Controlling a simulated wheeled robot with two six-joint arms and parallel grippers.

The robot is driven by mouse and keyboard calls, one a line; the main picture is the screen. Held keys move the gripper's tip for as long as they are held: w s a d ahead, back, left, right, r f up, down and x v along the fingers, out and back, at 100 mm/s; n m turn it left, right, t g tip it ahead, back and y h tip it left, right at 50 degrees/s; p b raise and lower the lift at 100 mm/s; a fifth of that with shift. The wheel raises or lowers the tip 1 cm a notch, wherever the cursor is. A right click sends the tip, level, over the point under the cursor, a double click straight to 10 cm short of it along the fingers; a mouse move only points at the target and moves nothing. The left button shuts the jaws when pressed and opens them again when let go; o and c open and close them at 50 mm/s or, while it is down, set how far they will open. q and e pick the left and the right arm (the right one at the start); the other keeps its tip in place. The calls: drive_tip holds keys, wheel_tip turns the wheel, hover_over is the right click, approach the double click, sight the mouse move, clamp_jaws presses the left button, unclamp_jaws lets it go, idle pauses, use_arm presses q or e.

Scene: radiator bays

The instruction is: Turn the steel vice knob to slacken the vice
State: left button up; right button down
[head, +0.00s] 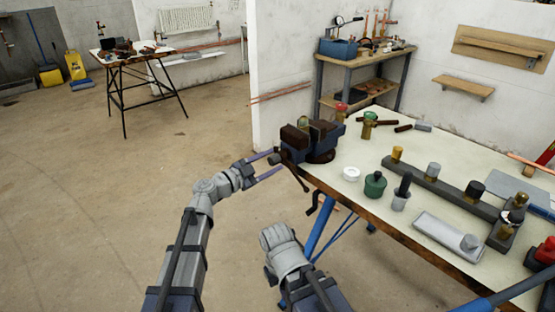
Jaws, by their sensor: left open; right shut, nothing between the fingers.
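The blue vice (322,142) with dark brown jaws is fixed at the near left corner of the workbench (343,207). My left gripper (280,161) is open, its two purple-grey fingers reaching to the left, front end of the vice. The fingertips lie one on each side of that end; I cannot tell whether they touch it. The steel knob cannot be made out clearly there. A dark bar (296,177) slants down just below the fingertips. My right gripper (281,240) is shut and empty, low in front of the bench and away from the vice; its fingertips are hard to see.
A white round piece (351,174), a green pot (375,184) and a grey valve block (440,188) stand on the bench right of the vice. A white partition wall (290,60) rises behind. The floor (100,190) left of the bench is clear.

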use_arm(q)
drive_tip(key=m, duration=0.2)
drive_tip(key=shift+m, duration=0.4)
drive_tip(key=shift+s+a, duration=0.1)
clamp_jaws()
idle(0.4)
idle(1.0)
